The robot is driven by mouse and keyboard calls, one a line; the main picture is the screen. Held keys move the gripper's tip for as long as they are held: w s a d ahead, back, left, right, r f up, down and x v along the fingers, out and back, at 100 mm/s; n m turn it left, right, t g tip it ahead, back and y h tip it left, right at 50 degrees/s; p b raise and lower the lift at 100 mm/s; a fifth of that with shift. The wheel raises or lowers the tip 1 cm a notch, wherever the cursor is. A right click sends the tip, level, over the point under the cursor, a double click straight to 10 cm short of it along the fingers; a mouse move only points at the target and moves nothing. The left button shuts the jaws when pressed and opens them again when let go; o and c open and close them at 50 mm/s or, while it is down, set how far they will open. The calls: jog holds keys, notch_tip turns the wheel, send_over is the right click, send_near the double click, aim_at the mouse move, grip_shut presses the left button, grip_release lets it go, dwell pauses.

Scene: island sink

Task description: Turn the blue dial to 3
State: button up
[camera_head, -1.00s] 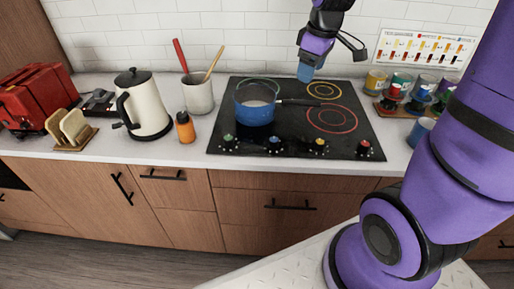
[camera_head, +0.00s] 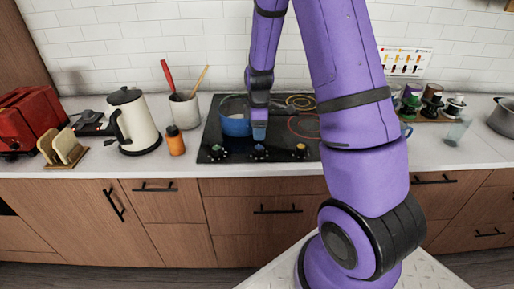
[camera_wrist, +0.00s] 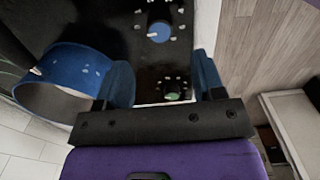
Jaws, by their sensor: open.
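The blue dial (camera_head: 260,150) sits on the front edge of the black cooktop, between the green dial (camera_head: 218,152) and the yellow dial (camera_head: 300,150). The blue dial (camera_wrist: 158,30) also shows in the wrist view, ringed by small white marks; its number setting is too small to read. My gripper (camera_head: 259,131) is low over the cooktop, just behind the blue dial, beside the blue pot. In the wrist view my gripper (camera_wrist: 162,76) is open and empty, its blue fingers apart; the green dial (camera_wrist: 173,95) shows between them, with the blue dial beyond.
A blue pot (camera_head: 235,121) stands close to my gripper's left. A kettle (camera_head: 137,122), orange bottle (camera_head: 175,141) and utensil crock (camera_head: 184,110) stand left of the cooktop (camera_head: 209,137). My arm hides the cooktop's right part. The counter front (camera_head: 240,170) is clear.

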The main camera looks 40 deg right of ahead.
aim_at(259, 147)
notch_tip(259, 147, down, 8)
jog(key=shift+r, duration=0.1)
jog(key=shift+c, duration=0.3)
jog(key=c, duration=0.9)
jog(key=shift+o, duration=0.2)
